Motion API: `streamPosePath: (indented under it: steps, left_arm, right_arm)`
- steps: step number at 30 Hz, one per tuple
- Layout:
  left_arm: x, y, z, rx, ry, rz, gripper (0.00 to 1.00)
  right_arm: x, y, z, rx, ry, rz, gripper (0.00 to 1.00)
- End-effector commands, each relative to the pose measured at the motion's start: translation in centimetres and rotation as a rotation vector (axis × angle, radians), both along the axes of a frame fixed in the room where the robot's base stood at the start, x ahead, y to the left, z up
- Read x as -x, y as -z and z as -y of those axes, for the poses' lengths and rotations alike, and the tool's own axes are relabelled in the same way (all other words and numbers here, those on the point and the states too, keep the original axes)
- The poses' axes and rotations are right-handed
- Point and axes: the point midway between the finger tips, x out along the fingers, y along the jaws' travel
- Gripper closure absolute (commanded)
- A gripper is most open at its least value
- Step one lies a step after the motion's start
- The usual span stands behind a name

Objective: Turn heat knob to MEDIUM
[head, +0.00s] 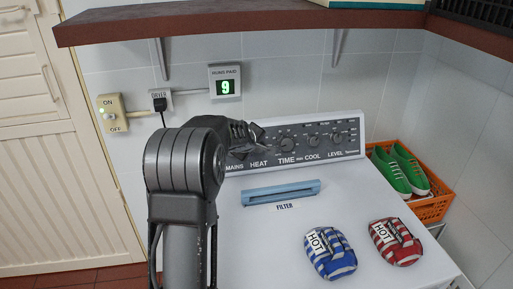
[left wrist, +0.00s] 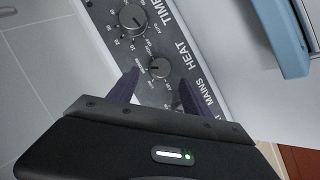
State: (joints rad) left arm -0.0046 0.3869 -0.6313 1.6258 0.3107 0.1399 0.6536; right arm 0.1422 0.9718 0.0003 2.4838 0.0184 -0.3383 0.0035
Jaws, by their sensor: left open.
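The heat knob (left wrist: 158,68) is a small dark round knob on the dryer's control panel (head: 295,141), beside the HEAT label in the left wrist view. Its pointer setting is too small to read. My left gripper (left wrist: 159,90) is open, with its two dark fingers pointing at the panel on either side of the knob. The knob shows just past the gap between the fingertips; I cannot tell whether they touch it. In the head view my left gripper (head: 247,131) and arm hide the heat knob, above the HEAT label. My right gripper is in neither view.
The larger time knob (left wrist: 132,20) is close by. A blue filter handle (head: 281,192) and blue (head: 331,254) and red (head: 396,242) striped mitts lie on the white top. A shelf (head: 240,20) overhangs. An orange basket (head: 431,207) with green shoes stands right.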

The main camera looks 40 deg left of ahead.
Motion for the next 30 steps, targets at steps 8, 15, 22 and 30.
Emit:
streamPosePath:
  steps: [8,15,22,30]
  left_arm:
    - [1.9,-1.7,1.0,0.001,0.0,0.0,0.43]
    - [2.0,-1.7,1.0,0.001,-0.001,-0.001,0.43]
    - [2.0,-1.7,1.0,0.001,-0.001,-0.001,0.43]
    - [2.0,-1.7,0.9,0.001,-0.001,-0.001,0.43]
  right_arm:
    - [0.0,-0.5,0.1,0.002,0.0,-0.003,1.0]
    - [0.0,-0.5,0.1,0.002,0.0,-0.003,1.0]
    - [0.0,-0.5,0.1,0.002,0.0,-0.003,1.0]
    - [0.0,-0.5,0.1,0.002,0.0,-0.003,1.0]
